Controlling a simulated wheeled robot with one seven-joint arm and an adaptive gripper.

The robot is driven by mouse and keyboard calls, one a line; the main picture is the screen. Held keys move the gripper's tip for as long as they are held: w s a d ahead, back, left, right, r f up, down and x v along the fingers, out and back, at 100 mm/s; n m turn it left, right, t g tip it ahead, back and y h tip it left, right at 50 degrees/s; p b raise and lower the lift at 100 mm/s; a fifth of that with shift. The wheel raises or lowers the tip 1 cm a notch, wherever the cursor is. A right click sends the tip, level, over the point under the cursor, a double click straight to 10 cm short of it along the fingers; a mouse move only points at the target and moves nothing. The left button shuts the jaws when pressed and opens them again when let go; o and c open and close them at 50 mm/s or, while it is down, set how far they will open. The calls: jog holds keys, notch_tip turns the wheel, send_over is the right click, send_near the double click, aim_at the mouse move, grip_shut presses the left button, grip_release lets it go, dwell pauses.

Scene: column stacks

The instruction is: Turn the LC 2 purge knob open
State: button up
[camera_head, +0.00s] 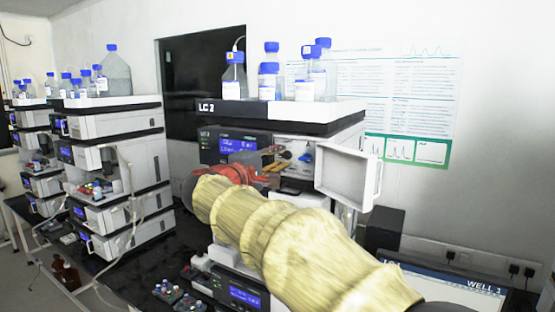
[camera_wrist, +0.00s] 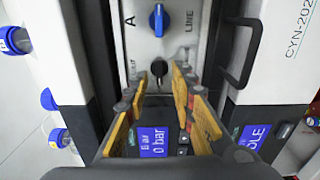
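The LC 2 stack (camera_head: 240,107) stands in front of my arm, its pump front exposed behind an open white door. The wrist view shows a pale panel with a blue knob (camera_wrist: 158,20) between the marks "A" and "LINE". Below it is a small round black knob (camera_wrist: 159,67); its label is partly hidden, so I cannot read whether it says purge. My gripper (camera_wrist: 160,88) has yellow fingers spread apart, with the black knob just beyond the gap between their tips. Contact is not visible. In the head view my gripper (camera_head: 274,166) reaches the panel, partly covering it.
The open white door (camera_head: 346,178) stands close to the right of my gripper. A black handle (camera_wrist: 241,52) sticks out in the wrist view. Bottles (camera_head: 269,80) stand on top of the stack. Another stack (camera_head: 118,125) is at the left. A pump display (camera_wrist: 153,143) reads 0 bar.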

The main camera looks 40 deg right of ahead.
jog(key=shift+a, duration=0.1)
jog(key=v, duration=1.2)
jog(key=s+a+f+g+y, duration=0.1)
jog(key=a+f+y, duration=0.15)
jog(key=f, duration=0.75)
jog(key=s+a+f+y, duration=0.1)
jog(key=f+y, duration=0.3)
jog(key=f, duration=0.5)
jog(key=s+a+f+m+y+b, duration=0.1)
jog(key=s+a+f+m+y, duration=0.1)
jog(key=s+a+f+y, duration=0.3)
jog(key=s+a+f+m+y+b, duration=0.1)
jog(key=s+a+f+m+y, duration=0.2)
jog(key=s+a+f+y, duration=0.2)
jog(key=s+a+f, duration=0.3)
jog(key=s+f, duration=0.4)
jog(key=s, duration=0.4)
jog(key=shift+a+f, duration=0.25)
jog(key=shift+f, duration=0.1)
